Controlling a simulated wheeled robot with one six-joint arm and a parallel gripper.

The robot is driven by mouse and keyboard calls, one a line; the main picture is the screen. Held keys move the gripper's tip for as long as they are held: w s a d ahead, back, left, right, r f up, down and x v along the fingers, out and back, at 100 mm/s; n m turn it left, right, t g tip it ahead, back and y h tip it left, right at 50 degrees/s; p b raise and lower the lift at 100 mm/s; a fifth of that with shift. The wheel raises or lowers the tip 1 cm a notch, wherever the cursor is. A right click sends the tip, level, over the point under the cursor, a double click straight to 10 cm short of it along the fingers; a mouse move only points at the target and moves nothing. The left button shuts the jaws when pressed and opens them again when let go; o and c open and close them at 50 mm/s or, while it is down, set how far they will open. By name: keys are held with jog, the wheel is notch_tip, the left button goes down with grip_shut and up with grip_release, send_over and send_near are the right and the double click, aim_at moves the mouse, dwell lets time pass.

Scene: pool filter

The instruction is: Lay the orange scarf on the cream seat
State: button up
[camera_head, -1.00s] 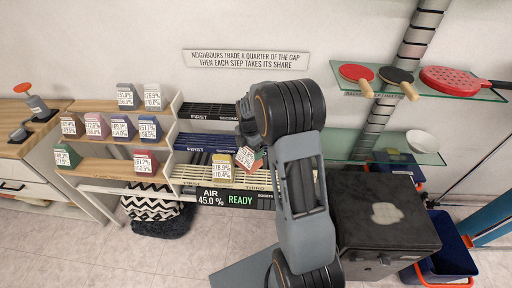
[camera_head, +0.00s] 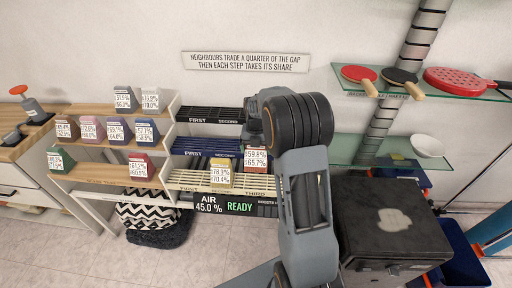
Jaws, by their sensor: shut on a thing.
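I see no cloth scarf; the piece at my gripper (camera_head: 254,140) is a small orange-red block (camera_head: 256,168) with a white label reading 59.8% and 65.7%. My gripper is shut on it from above, its fingers mostly hidden by my arm. The block stands about upright at the cream slatted tier (camera_head: 198,178), to the right of a yellow block (camera_head: 221,188). I cannot tell whether it touches the slats. The cream tier is the lowest and nearest of the stepped rack; its right part is hidden by my arm.
A blue tier (camera_head: 192,147) and a black tier (camera_head: 198,115) rise behind. Several labelled blocks stand on wooden shelves (camera_head: 95,172) at left. A dark box (camera_head: 392,220) stands at right, below glass shelves with paddles (camera_head: 358,75) and a white bowl (camera_head: 427,146).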

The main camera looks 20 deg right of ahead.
notch_tip(320, 180, down, 11)
jog(key=b, duration=0.7)
jog(key=shift+r, duration=0.15)
jog(key=shift+f, duration=0.4)
jog(key=o, duration=1)
notch_tip(320, 180, up, 14)
jog(key=shift+f, duration=0.1)
